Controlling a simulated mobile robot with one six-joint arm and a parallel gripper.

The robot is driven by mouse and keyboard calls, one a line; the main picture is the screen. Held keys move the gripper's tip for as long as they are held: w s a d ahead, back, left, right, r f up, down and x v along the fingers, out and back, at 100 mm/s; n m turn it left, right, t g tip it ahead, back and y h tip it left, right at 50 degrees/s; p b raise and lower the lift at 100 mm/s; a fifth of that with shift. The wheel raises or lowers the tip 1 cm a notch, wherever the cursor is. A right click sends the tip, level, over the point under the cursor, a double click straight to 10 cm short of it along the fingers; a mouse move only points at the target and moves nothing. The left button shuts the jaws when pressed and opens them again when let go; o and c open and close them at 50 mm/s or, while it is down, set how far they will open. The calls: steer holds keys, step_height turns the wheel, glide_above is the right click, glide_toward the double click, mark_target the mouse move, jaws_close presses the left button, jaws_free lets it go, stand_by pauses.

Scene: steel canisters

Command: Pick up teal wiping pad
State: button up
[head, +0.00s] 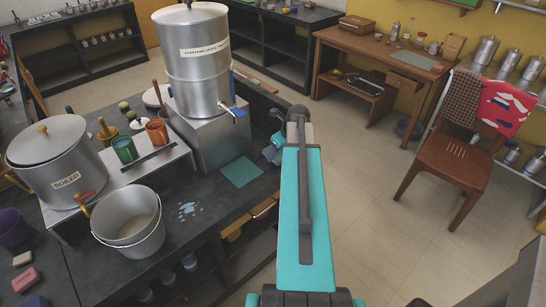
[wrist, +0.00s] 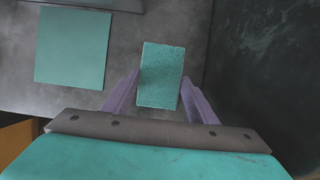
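The teal wiping pad (wrist: 161,76) is a small rough-textured block in the middle of the wrist view. My gripper (wrist: 161,84) has its two purple fingers against the pad's left and right sides, with no clear gap showing. In the head view my gripper (head: 271,150) is above the dark counter near its right end, where the pad is hard to make out. A flat teal square (head: 241,172) lies bare on the counter to the left of my gripper; it also shows at upper left in the wrist view (wrist: 73,47).
A large steel canister (head: 195,70) with a tap stands on a metal block (head: 208,130) close left of my gripper. A steel bucket (head: 130,225), a lidded pot (head: 52,160) and a wet splash (head: 188,208) are further left. Open floor and a wooden chair (head: 450,160) lie to the right.

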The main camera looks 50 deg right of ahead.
mark_target(278, 154)
steer(key=c, duration=0.4)
steer(key=shift+r, duration=0.1)
steer(key=shift+r+b, duration=0.65)
steer(key=shift+r, duration=0.9)
steer(key=s+a, duration=0.1)
steer(key=s, duration=0.1)
steer(key=s+a+b, duration=0.1)
steer(key=s, duration=0.1)
steer(key=s+a+b, duration=0.1)
steer(key=s+a, duration=0.1)
steer(key=s, duration=0.1)
steer(key=shift+r, duration=0.4)
steer(key=shift+b, duration=0.6)
steer(key=shift+f+b, duration=0.1)
steer(key=shift+b, duration=0.3)
steer(key=b, duration=0.5)
steer(key=shift+s, duration=0.15)
steer(key=s+b, duration=0.1)
steer(key=b, duration=0.5)
steer(key=shift+s+a+b, duration=0.1)
steer(key=shift+a+b, duration=0.2)
steer(key=shift+a, duration=0.1)
